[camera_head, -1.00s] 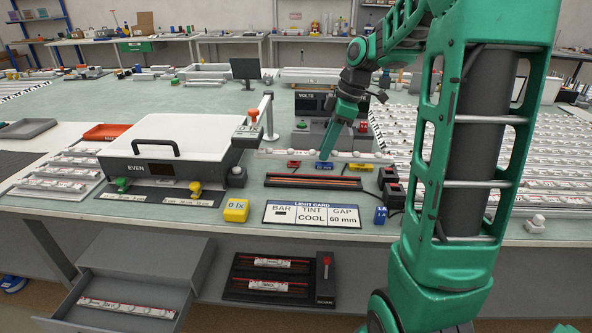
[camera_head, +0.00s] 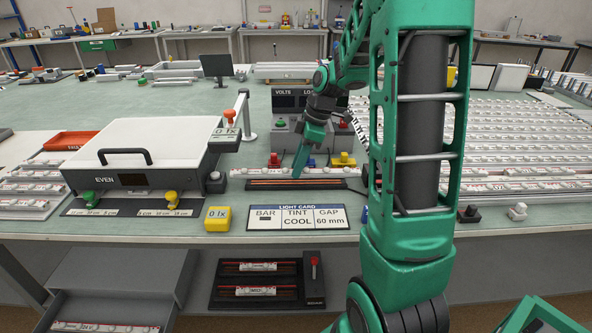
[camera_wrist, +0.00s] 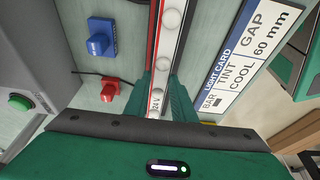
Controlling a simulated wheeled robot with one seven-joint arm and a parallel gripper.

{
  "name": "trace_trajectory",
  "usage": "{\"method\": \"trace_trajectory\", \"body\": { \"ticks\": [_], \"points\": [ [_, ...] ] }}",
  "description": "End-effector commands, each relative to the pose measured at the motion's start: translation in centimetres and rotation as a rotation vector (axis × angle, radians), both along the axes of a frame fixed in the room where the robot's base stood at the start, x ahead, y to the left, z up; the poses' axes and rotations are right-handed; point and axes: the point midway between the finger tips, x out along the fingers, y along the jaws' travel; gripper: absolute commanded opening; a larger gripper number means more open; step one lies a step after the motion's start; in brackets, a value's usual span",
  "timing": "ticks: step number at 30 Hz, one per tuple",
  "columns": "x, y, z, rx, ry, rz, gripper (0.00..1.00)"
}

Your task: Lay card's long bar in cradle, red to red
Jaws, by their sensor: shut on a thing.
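The long bar (camera_head: 262,172) is white with round lamps; a "24 V" mark shows on it in the wrist view (camera_wrist: 170,50). My gripper (camera_head: 299,171) is shut on it near its middle. The cradle (camera_head: 295,185) is a long dark rail with a red line, just in front of the bar in the head view. In the wrist view, the bar runs alongside and partly over the cradle, with a red stripe (camera_wrist: 151,40) to its left. Whether the bar touches the cradle cannot be told. The light card (camera_head: 297,217) reads BAR, COOL, 60 mm.
A white-lidded box marked EVEN (camera_head: 150,150) is at the left. Rows of bars (camera_head: 500,140) fill the right.

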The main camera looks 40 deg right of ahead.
Motion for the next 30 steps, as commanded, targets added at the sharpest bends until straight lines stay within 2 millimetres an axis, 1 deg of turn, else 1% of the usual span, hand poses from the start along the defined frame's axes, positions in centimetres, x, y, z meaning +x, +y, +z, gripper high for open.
{"method": "trace_trajectory", "body": {
  "ticks": [1,4,13,14,15,16,25,28,30],
  "points": [
    [-0.1,0.0,-0.8,0.001,0.004,0.001,0.0],
    [-0.1,0.0,-1.6,0.001,0.001,0.002,0.0],
    [0.0,0.0,-1.7,0.0,0.001,0.001,0.0],
    [0.0,0.0,-1.7,0.0,0.001,0.001,0.3],
    [0.0,0.0,-1.7,0.0,0.001,0.001,0.4],
    [0.0,0.0,-1.7,0.0,0.001,0.001,0.42],
    [0.0,0.0,-1.6,0.0,0.0,0.001,0.42],
    [-0.1,-0.2,-0.9,-0.001,-0.003,0.0,0.42],
    [-0.2,-0.4,-0.1,-0.001,-0.003,0.0,0.42]
  ]
}}
